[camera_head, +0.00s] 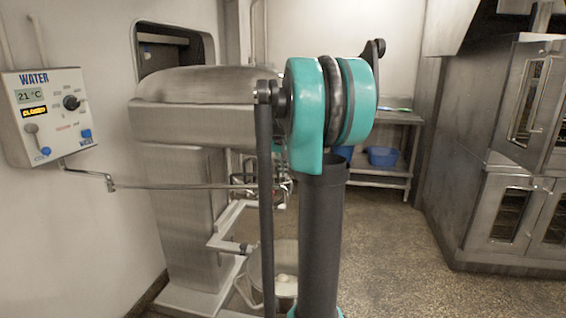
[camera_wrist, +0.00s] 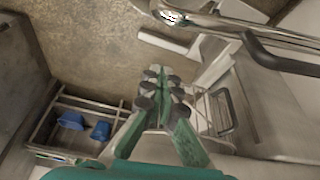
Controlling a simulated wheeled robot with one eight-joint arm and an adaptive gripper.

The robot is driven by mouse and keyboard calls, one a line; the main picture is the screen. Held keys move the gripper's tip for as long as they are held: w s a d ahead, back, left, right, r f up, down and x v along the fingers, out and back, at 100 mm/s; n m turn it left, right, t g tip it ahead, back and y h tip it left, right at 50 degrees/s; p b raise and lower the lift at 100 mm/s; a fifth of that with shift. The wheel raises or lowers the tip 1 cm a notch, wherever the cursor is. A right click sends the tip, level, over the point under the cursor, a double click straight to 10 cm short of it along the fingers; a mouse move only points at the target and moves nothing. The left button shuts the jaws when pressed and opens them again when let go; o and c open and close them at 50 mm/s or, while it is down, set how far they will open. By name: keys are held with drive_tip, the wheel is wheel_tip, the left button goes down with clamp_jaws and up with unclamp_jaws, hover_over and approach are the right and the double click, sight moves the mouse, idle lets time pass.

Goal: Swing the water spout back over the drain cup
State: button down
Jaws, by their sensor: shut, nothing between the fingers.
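The water spout (camera_head: 180,187) is a thin metal pipe. I cannot make out a drain cup in either view. My gripper (camera_wrist: 160,88) has green fingers with dark pads, shut and empty in the wrist view. A shiny metal bar (camera_wrist: 235,24) passes above right of it, apart from the fingertips; I cannot tell if this is the spout. My arm mostly hides the gripper in the head view.
A steel bowl (camera_head: 284,284) sits low at the mixer, partly behind my arm. A black curved handle (camera_wrist: 285,62) is right of my gripper. A steel table (camera_head: 393,118) with blue bins (camera_head: 382,157) stands behind; ovens (camera_head: 515,150) are at right. Floor between is clear.

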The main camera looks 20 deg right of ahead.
drive_tip(key=shift+s+a+f, duration=0.4)
drive_tip(key=shift+s+f, duration=0.1)
drive_tip(key=shift+s, duration=0.3)
drive_tip(key=shift+s+a+f, duration=0.4)
drive_tip(key=shift+s+f, duration=0.1)
drive_tip(key=shift+s, duration=0.3)
